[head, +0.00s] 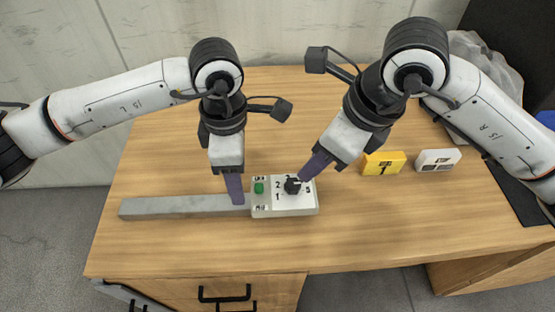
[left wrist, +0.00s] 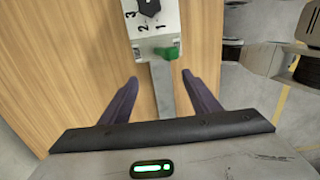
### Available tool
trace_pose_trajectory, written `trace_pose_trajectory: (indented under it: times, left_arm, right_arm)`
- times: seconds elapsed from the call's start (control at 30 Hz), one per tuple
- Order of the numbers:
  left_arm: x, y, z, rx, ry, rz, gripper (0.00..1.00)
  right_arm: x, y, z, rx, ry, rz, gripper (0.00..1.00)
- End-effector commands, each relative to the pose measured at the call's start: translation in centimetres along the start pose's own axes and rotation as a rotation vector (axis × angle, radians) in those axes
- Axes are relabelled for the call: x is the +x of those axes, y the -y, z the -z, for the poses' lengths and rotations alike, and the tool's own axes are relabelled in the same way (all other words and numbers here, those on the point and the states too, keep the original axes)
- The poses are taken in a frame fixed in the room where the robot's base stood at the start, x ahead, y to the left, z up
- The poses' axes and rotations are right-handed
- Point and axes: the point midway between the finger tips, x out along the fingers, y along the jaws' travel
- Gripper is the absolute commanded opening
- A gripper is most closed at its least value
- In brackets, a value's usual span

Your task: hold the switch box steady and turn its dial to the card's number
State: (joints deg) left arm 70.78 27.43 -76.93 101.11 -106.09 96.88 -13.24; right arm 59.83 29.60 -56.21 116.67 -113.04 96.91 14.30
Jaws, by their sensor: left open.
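The pale switch box (head: 270,208) lies on the table, with a black dial (head: 292,186) ringed by numbers and a green button (head: 259,188) on its left part. Which number the dial points to is unclear. The yellow card (head: 384,163) seems to show a 1. My left gripper (head: 237,203) is open just left of the box, over the grey bar; in the left wrist view its fingers (left wrist: 160,80) stand apart on either side of the bar, with the box (left wrist: 157,47) beyond. My right gripper (head: 303,178) is at the dial's upper right; its finger gap is hidden.
A long grey bar (head: 180,206) runs left from the box. A white block (head: 437,160) stands right of the card. A clear plastic bag (head: 480,55) and a dark mat (head: 515,195) are at the right.

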Motion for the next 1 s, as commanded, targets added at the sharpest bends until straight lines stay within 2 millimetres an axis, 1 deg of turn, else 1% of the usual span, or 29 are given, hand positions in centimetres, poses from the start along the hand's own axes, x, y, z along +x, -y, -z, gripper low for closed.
trace_pose_trajectory:
  times: [0.3, 0.4, 0.5, 0.6, 0.7, 0.93, 0.97, 1.0]
  left_arm:
    - [5.6, 0.2, 0.0, 0.000, -0.002, 0.005, 0.56]
    - [7.1, 0.2, 0.0, 0.000, -0.002, 0.005, 0.56]
    - [8.2, 0.1, 0.0, 0.000, -0.001, 0.003, 0.56]
    - [9.0, 0.1, 0.0, 0.001, -0.001, 0.003, 0.56]
    - [9.3, 0.1, 0.0, 0.002, -0.001, 0.002, 0.56]
    - [9.4, 0.1, 0.0, 0.002, -0.001, 0.001, 0.56]
    - [9.4, 0.1, 0.0, 0.001, -0.001, 0.001, 0.55]
    - [9.4, 0.1, 0.0, 0.001, -0.001, 0.001, 0.48]
  right_arm:
    - [0.1, 0.0, 0.0, 0.003, 0.000, -0.003, 0.31]
    - [0.1, 0.0, 0.0, 0.003, 0.000, -0.003, 0.31]
    - [0.1, 0.0, 0.0, 0.003, 0.000, -0.004, 0.31]
    - [0.1, 0.0, 0.1, 0.004, 0.000, -0.004, 0.31]
    - [0.1, 0.0, 0.1, 0.004, 0.000, -0.004, 0.31]
    - [0.1, 0.0, 0.1, 0.004, 0.000, -0.004, 0.31]
    - [0.1, 0.0, 0.1, 0.004, 0.000, -0.004, 0.31]
    - [0.1, 0.0, 0.1, 0.004, 0.000, -0.004, 0.31]
